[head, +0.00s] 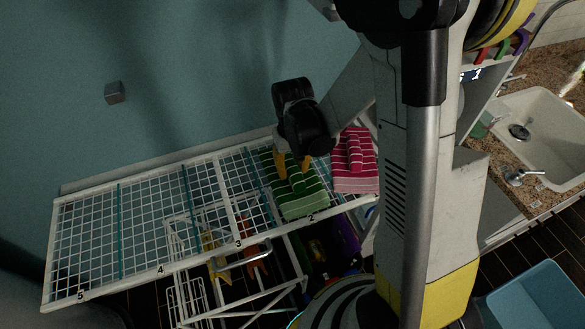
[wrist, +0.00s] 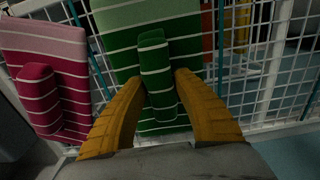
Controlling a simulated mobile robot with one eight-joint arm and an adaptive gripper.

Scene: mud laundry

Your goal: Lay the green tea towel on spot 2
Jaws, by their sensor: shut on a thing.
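The green tea towel (head: 307,202), striped with white lines, lies flat on the wire drying rack (head: 146,263), beside the label 2 (head: 311,218) on the front rail. A raised rolled fold stands along its middle. My gripper (head: 292,170) points down over the towel with its orange fingers on either side of this fold. In the wrist view the gripper (wrist: 158,84) is shut on the fold of the green towel (wrist: 118,48). The rack surface under the towel is hidden.
A pink striped towel (head: 347,181) lies just right of the green one; it also shows in the wrist view (wrist: 45,45). The rack is bare left of the green towel, by labels 3, 4 and 5. A sink (head: 545,120) stands at right.

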